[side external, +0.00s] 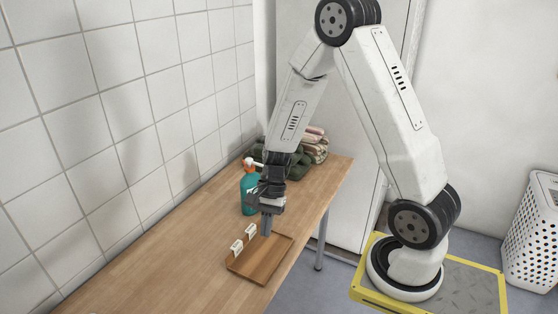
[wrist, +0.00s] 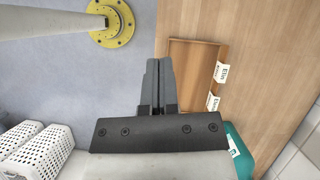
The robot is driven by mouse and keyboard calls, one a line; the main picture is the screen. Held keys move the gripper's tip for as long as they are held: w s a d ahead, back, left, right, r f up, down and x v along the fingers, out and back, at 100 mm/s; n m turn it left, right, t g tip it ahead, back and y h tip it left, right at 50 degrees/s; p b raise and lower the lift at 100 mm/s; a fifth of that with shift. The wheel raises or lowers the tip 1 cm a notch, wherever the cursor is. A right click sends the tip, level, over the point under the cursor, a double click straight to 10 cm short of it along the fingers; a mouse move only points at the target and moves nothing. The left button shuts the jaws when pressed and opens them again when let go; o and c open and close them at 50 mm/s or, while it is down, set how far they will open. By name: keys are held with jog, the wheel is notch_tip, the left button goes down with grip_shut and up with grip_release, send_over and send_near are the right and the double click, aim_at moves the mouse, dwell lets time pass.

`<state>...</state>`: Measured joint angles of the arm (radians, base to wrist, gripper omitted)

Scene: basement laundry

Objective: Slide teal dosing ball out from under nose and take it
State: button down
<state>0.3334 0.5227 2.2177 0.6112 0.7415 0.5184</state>
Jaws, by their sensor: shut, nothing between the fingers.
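I cannot make out a teal dosing ball in either view. A teal bottle (side external: 248,196) with a white and orange top stands on the table behind my gripper. A teal surface, likely the same bottle, shows at the lower right of the wrist view (wrist: 239,160). My gripper (side external: 266,234) points down, shut and empty, at the far end of a shallow wooden tray (side external: 258,266). In the wrist view its closed fingers (wrist: 159,62) overlap the left edge of the tray (wrist: 195,45). I cannot tell how high the fingertips are.
Two white labels (side external: 237,246) stand along the tray's wall side. Folded dark green towels (side external: 298,166) and striped cloth (side external: 315,145) lie at the table's far end. A tiled wall (side external: 130,110) borders the wooden table (side external: 150,265). The near tabletop is clear.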

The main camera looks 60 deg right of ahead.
jog(key=w+d+f+m+t+y, duration=0.1)
jog(key=d+f+m+t, duration=0.3)
jog(key=m, duration=0.5)
jog(key=w+d+f+m+t+y, duration=0.1)
jog(key=w+d+f+m+t, duration=0.3)
jog(key=m, duration=0.5)
jog(key=w+d+f+m+t+y, duration=0.1)
jog(key=w+d+f+m+t, duration=0.1)
jog(key=d+f+m+t, duration=0.3)
jog(key=shift+w+d+f+m+t+y, duration=0.1)
jog(key=shift+d+m+t, duration=0.1)
jog(key=shift+d+m, duration=0.45)
jog(key=shift+d+f+m+t+y, duration=0.15)
jog(key=shift+d+m, duration=0.25)
jog(key=shift+m, duration=0.55)
jog(key=shift+w+d+f+m+t+y, duration=0.1)
jog(key=shift+d+m+t, duration=0.15)
jog(key=shift+d+m, duration=0.4)
jog(key=s+d+f+m+t+h, duration=0.1)
jog(key=d+m+h, duration=0.1)
jog(key=s+d+f+m+t+h, duration=0.1)
jog(key=d+f+m+t, duration=0.1)
jog(key=m, duration=0.1)
jog(key=s+d+f+m+t+h, duration=0.1)
jog(key=d+m+h, duration=0.1)
jog(key=m, duration=0.1)
jog(key=shift+d+f+m+h, duration=0.2)
jog(key=shift+d+m+h, duration=0.05)
jog(key=shift+d+h, duration=0.1)
jog(key=shift+w, duration=0.1)
